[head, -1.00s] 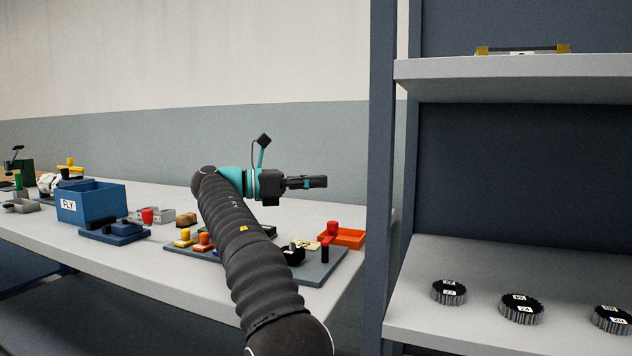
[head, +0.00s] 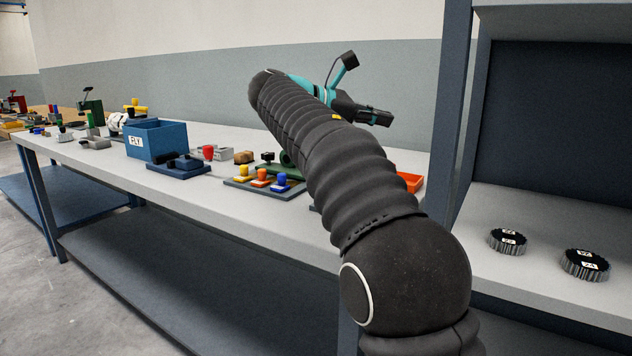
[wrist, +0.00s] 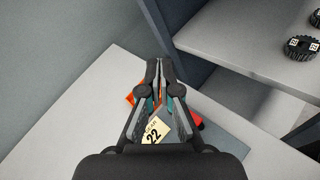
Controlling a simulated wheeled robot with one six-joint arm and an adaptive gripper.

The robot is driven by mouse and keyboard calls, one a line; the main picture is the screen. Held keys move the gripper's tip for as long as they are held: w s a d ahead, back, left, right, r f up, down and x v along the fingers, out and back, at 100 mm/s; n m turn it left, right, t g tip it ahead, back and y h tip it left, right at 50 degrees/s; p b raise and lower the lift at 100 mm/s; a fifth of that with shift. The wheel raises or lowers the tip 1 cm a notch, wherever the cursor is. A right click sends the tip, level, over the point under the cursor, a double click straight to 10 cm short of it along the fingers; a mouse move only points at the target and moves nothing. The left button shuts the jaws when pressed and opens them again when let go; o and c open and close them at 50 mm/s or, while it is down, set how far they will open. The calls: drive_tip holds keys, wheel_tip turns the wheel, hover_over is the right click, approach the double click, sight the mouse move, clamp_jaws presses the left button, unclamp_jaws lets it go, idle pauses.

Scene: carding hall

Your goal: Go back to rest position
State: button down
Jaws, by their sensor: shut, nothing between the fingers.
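My gripper (head: 376,117) is held above the right end of the long bench (head: 225,213), near the shelf unit. In the wrist view my gripper (wrist: 160,66) has its fingers together with nothing between them. Below it in that view are parts of an orange tray (wrist: 130,98) and a card (wrist: 154,132) marked "GEAR 22". My arm crosses the middle of the head view and hides part of the bench's right end.
The shelf unit (head: 452,105) stands close on the right, with toothed gears (head: 585,264) on its lower shelf. A blue box (head: 168,141) labelled "FLY" and a board with coloured knobs (head: 262,185) stand on the bench. Open floor (head: 60,270) shows at left.

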drive_tip(key=s+a+f+m+t+y, duration=0.1)
drive_tip(key=s+f+m+y, duration=0.2)
drive_tip(key=s+f+y, duration=0.55)
drive_tip(key=s+a+f+m+t+y, duration=0.1)
drive_tip(key=s+f+m, duration=0.35)
drive_tip(key=s, duration=0.85)
drive_tip(key=s+d+f+m+y, duration=0.2)
drive_tip(key=s+f+m, duration=0.3)
drive_tip(key=f, duration=0.5)
drive_tip(key=s+d+f+m+g+y, duration=0.1)
drive_tip(key=s+d+f+m+y, duration=0.1)
drive_tip(key=s+f+m, duration=0.3)
drive_tip(key=s+f+y, duration=0.1)
drive_tip(key=s+f, duration=0.3)
drive_tip(key=f, duration=0.1)
drive_tip(key=shift+d, duration=0.25)
